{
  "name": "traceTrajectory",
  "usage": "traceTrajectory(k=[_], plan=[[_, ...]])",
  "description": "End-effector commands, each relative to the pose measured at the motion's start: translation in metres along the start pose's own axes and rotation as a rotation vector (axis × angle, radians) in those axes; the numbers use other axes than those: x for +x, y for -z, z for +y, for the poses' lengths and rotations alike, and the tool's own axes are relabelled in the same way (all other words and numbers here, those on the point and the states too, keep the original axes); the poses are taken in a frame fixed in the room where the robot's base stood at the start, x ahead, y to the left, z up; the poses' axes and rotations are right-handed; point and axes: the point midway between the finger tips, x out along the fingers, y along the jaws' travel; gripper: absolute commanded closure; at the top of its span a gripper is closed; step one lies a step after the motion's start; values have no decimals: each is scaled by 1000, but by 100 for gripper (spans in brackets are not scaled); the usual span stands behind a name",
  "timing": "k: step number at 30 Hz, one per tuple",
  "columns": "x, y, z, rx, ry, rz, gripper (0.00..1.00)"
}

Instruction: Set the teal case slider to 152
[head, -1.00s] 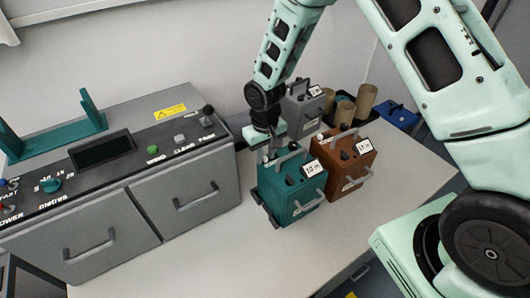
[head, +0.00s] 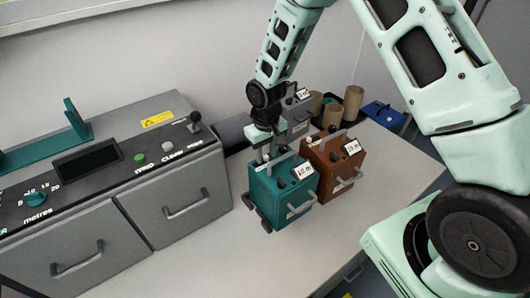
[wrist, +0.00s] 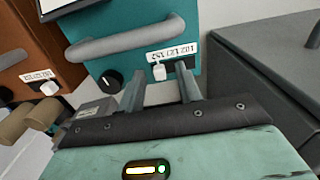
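The teal case (head: 285,190) stands on the table, with a handle on top and a white front label. In the wrist view the teal case (wrist: 128,62) fills the upper middle, showing a grey handle, a black knob and a white scale strip (wrist: 172,52). Its small pale slider knob (wrist: 158,72) sits near the left end of the strip, whose small figures are hard to read. My gripper (head: 264,157) is behind the case's top. In the wrist view my gripper (wrist: 160,90) is open, its two fingers apart on either side of the slider knob; contact cannot be told.
A brown case (head: 335,165) stands close on the right, and a grey case (head: 298,117) behind. Cardboard tubes (head: 352,100) and a blue box (head: 384,113) are farther back. The grey control console (head: 110,190) is on the left. The table front (head: 220,265) is clear.

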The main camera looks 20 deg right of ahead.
Motion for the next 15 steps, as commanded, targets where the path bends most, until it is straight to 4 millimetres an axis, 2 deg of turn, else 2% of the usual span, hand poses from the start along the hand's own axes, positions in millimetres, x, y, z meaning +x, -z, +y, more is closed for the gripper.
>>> traceTrajectory(k=[8, 11, 15], plan=[[-2, 0, 0, 0, 0, 1, 65], [-11, 1, 0, 0, 0, 4, 65], [-34, 1, 0, 0, -1, 6, 65]])
